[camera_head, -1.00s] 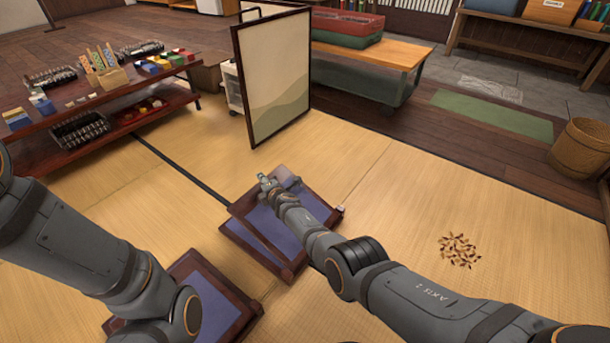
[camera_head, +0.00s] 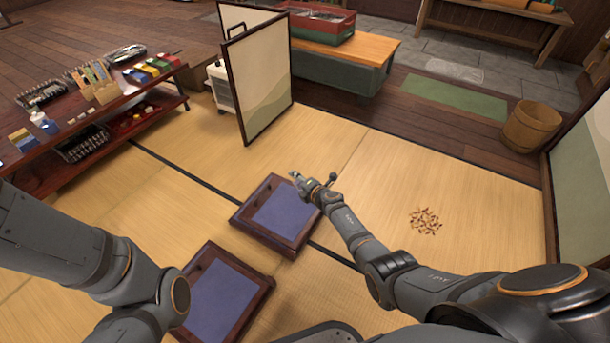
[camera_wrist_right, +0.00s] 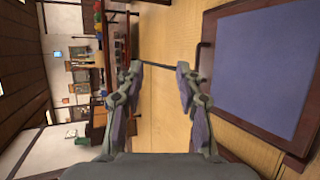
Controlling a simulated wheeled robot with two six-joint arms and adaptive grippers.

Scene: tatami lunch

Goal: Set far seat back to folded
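The far seat (camera_head: 281,218) has a dark wood frame and a blue pad. It lies on the tatami with its back folded down, looking like one flat panel. The near seat (camera_head: 224,296) also looks flat and is partly covered by my left arm. My right gripper (camera_head: 297,177) is above the far seat's upper right edge, apart from it as far as I can see. In the wrist view the right gripper's fingers (camera_wrist_right: 158,76) are spread with nothing between them, and a seat's blue pad (camera_wrist_right: 268,68) is at the right. My left gripper is out of view.
A folding screen (camera_head: 268,75) stands beyond the far seat. A low shelf (camera_head: 100,115) with small goods is at the left. Brown leaves (camera_head: 425,220) lie on the mat at the right, near a basket (camera_head: 531,127). The tatami around the seats is otherwise open.

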